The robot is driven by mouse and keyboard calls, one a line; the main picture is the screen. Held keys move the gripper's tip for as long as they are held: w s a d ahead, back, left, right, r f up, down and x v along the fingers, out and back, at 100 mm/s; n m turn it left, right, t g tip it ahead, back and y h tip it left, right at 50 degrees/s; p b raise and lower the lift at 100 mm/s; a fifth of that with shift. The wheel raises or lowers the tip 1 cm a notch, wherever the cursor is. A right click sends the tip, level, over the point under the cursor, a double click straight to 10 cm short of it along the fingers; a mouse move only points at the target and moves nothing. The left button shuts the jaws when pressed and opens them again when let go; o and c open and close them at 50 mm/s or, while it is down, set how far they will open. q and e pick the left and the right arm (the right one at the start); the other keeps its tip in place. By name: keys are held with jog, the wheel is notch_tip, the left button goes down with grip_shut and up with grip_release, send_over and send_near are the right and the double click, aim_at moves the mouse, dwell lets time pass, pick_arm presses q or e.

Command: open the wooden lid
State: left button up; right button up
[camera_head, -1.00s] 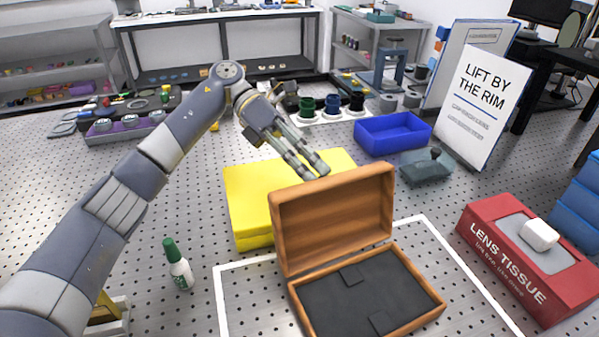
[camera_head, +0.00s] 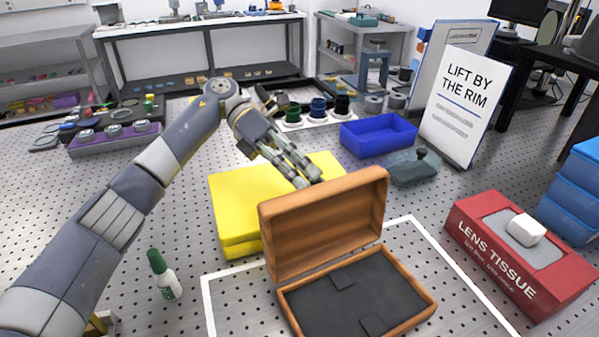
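The wooden lid (camera_head: 325,226) stands raised, roughly upright, at the back edge of the wooden box (camera_head: 409,318). The box is open and shows a dark grey lining. My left gripper (camera_head: 309,180) is behind the lid's top edge, over the yellow block. Its fingers point down and right towards the lid, and their tips lie close together near its top edge. I cannot tell whether they touch it. I see nothing held between them. My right gripper is not in view.
A yellow block (camera_head: 235,205) lies right behind the lid. A red lens tissue box (camera_head: 505,280) stands at the right, a small bottle (camera_head: 163,278) at the left. A blue tray (camera_head: 377,138) and a sign (camera_head: 462,100) stand farther back. White lines (camera_head: 209,310) frame the box.

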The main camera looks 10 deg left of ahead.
pick_arm(q)
jog(key=shift+s+f, duration=0.35)
jog(key=shift+f, duration=0.5)
jog(key=shift+w+a, duration=0.15)
jog(key=shift+a, duration=0.05)
jog(key=shift+v, duration=0.8)
jog(key=w+a+r, duration=0.2)
jog(key=a, duration=0.1)
jog(key=shift+r, duration=0.35)
jog(key=shift+r+v, duration=0.2)
jog(key=shift+v, duration=1.2)
jog(key=shift+d, duration=0.15)
